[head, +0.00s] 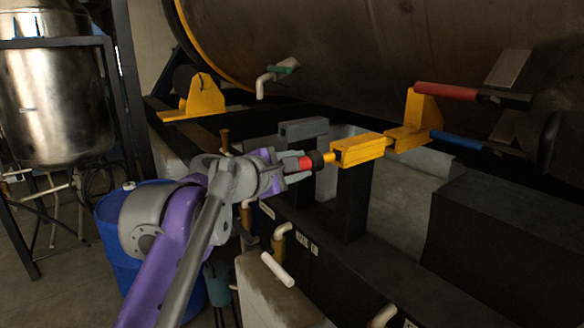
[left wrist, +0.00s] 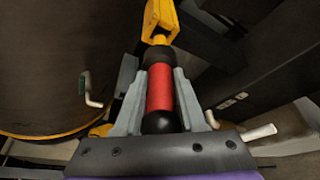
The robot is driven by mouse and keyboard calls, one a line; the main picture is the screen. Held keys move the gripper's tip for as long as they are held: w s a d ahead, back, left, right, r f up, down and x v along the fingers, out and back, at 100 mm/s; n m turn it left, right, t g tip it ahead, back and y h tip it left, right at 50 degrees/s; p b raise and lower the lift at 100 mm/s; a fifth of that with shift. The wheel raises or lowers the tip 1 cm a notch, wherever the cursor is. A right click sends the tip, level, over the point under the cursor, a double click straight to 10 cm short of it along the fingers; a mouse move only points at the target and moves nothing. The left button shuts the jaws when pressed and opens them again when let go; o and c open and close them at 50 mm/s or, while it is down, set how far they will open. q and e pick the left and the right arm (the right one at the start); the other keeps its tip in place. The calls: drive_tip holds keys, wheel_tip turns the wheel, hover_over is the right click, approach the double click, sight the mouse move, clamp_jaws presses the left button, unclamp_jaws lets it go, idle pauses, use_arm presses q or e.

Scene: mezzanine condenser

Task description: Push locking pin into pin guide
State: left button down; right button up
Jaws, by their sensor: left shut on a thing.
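The locking pin has a red grip with black ends (left wrist: 160,88) and a yellow shaft. My left gripper (head: 300,167) is shut on its red grip, with one finger on each side in the left wrist view (left wrist: 159,95). In the head view the pin's black collar (head: 316,160) shows just beyond the fingertips. The pin guide is a yellow square tube (head: 358,150). The pin's yellow tip is at the guide's near end and lines up with it. How deep the tip sits is hard to tell. My right gripper is not in view.
A yellow bracket (head: 420,112) with a red handle (head: 446,92) and a blue handle (head: 457,140) stands beyond the guide. A large dark tank (head: 380,45) hangs above. A grey block (head: 303,130) is behind the pin. A blue barrel (head: 112,235) stands at left.

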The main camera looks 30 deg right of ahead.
sight(315, 161)
use_arm(q)
drive_tip(key=shift+d, duration=2.5)
drive_tip(key=shift+d, duration=0.1)
drive_tip(key=shift+c, duration=2)
unclamp_jaws()
